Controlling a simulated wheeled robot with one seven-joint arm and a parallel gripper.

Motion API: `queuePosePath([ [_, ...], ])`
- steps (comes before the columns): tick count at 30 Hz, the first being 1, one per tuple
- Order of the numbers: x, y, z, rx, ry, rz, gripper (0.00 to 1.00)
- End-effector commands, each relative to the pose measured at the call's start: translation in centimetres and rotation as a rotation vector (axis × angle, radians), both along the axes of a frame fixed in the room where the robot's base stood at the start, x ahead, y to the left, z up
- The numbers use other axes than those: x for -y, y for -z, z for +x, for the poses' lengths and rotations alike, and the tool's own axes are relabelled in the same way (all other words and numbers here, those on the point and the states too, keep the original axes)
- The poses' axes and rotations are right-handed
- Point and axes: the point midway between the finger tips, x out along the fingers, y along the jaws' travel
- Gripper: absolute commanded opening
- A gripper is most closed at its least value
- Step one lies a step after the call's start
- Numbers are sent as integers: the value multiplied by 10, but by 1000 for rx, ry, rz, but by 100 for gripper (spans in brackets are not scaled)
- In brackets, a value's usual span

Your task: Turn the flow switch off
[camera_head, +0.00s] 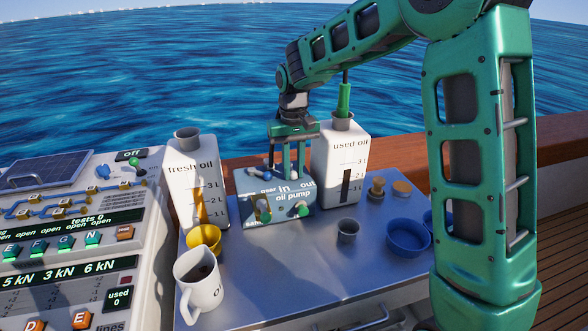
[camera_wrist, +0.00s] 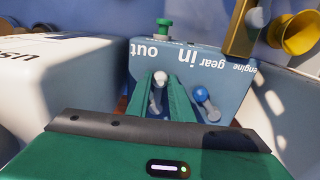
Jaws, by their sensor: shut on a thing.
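The oil pump (camera_head: 280,207) is a blue-grey box between the two oil containers, marked "in", "out", "engine" and "gear". In the wrist view, the pump's top (camera_wrist: 188,75) has a white-knobbed lever (camera_wrist: 157,80) by "in" and "out", and a blue-knobbed lever (camera_wrist: 203,97) by "gear" and "engine". My gripper (camera_wrist: 158,83) has its green fingers shut on the white-knobbed lever, which I take as the flow switch. In the head view my gripper (camera_head: 287,174) points down at the pump's top, its fingers partly hiding the levers.
The fresh oil container (camera_head: 180,185) stands left of the pump and the used oil container (camera_head: 332,160) close on the right. A yellow cup (camera_head: 204,240), white mug (camera_head: 200,290), grey cup (camera_head: 347,230) and blue bowl (camera_head: 408,238) stand on the table. A control panel (camera_head: 70,240) is at left.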

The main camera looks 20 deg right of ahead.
Motion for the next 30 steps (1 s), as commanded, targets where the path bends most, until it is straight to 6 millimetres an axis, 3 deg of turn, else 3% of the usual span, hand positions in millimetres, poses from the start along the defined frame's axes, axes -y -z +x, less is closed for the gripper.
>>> queuePosePath([
  [11,-2,-1,1,4,1,1,0],
  [12,-2,-1,1,4,1,1,27],
  [14,-2,-1,1,4,1,1,39],
  [24,-1,-3,1,3,2,0,39],
  [30,-1,-27,2,6,2,1,39],
])
